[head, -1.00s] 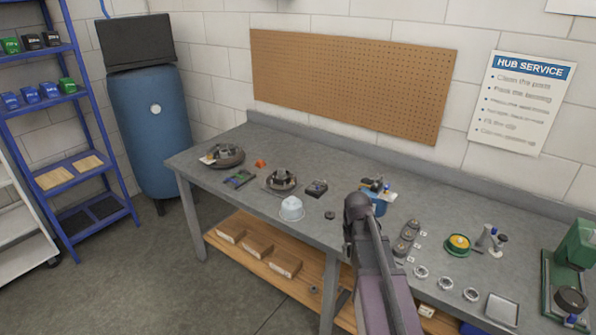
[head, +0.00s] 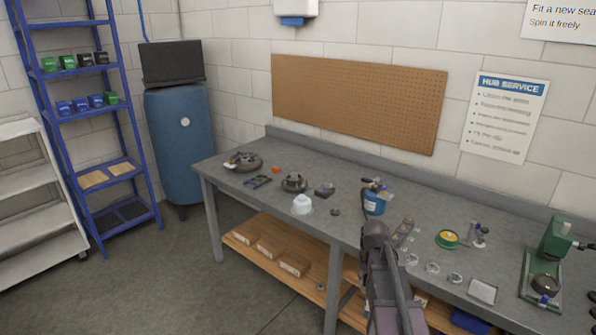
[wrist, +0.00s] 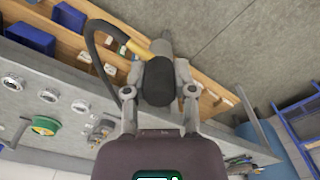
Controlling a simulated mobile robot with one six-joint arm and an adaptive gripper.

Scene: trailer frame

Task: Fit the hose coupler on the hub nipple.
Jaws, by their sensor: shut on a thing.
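My gripper (wrist: 160,84) is shut on the hose coupler (wrist: 158,82), a black sleeve with grey metal ends and a yellow-brass piece (wrist: 139,50). A black hose (wrist: 92,40) loops from it to the left in the wrist view. In the head view my arm hides the fingers and coupler in front of the bench's front edge. A dark round hub (head: 294,183) sits mid-left on the grey bench (head: 325,226), apart from my gripper. Another hub-like part lies in a dark dish (head: 245,163) at the far left end. The nipple is too small to make out.
A white domed item (head: 302,204) stands at the bench's front edge. A blue canister (head: 374,203) stands behind my arm. A green press (head: 548,262) and a green-yellow round part (head: 447,239) are at right. The lower shelf holds brown boxes (head: 294,265). The floor at left is clear.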

